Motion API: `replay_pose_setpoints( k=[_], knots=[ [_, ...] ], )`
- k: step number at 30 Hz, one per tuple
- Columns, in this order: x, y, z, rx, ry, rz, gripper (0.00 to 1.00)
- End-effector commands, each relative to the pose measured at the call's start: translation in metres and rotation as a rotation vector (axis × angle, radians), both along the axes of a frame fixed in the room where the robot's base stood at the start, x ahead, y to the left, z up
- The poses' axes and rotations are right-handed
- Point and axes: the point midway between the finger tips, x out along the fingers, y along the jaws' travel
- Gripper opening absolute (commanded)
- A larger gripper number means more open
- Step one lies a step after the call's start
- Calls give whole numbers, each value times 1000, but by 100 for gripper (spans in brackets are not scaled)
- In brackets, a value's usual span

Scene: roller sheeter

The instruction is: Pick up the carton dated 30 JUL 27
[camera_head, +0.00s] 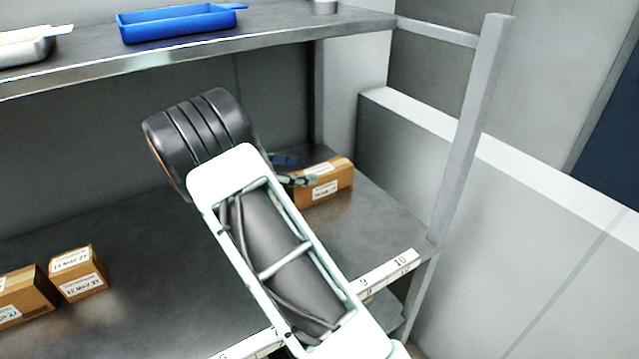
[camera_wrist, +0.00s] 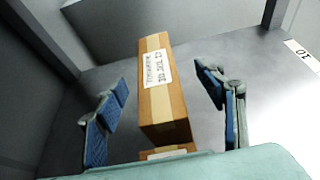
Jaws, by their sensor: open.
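A brown carton (camera_head: 326,188) with white labels lies on the lower shelf near its right end. In the wrist view the same carton (camera_wrist: 160,102) stands between my two blue-padded fingers, with a gap on each side. Its top label appears upside down and seems to read 30 JUL 27, though the print is small. My gripper (camera_wrist: 162,76) is open, and the pads do not touch the carton. In the head view my gripper (camera_head: 291,171) is at the carton's left end, partly hidden behind my arm.
Two more labelled cartons sit at the left of the lower shelf (camera_head: 150,260): one (camera_head: 78,273) and another (camera_head: 24,298) cut by the frame edge. The upper shelf, with a blue tray (camera_head: 180,25), overhangs. A grey upright (camera_head: 468,130) bounds the right side. A numbered strip (camera_head: 385,272) runs along the front edge.

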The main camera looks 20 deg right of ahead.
Motion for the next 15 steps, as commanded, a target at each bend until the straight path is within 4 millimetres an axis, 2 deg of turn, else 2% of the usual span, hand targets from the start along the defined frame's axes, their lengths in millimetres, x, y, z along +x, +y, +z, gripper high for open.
replay_pose_setpoints(
  k=[1,8,15],
  knots=[
    [1,-7,-3,1,1,-2,64],
    [7,-23,-10,1,1,-3,64],
    [17,-54,-23,1,1,-3,64]
  ],
)
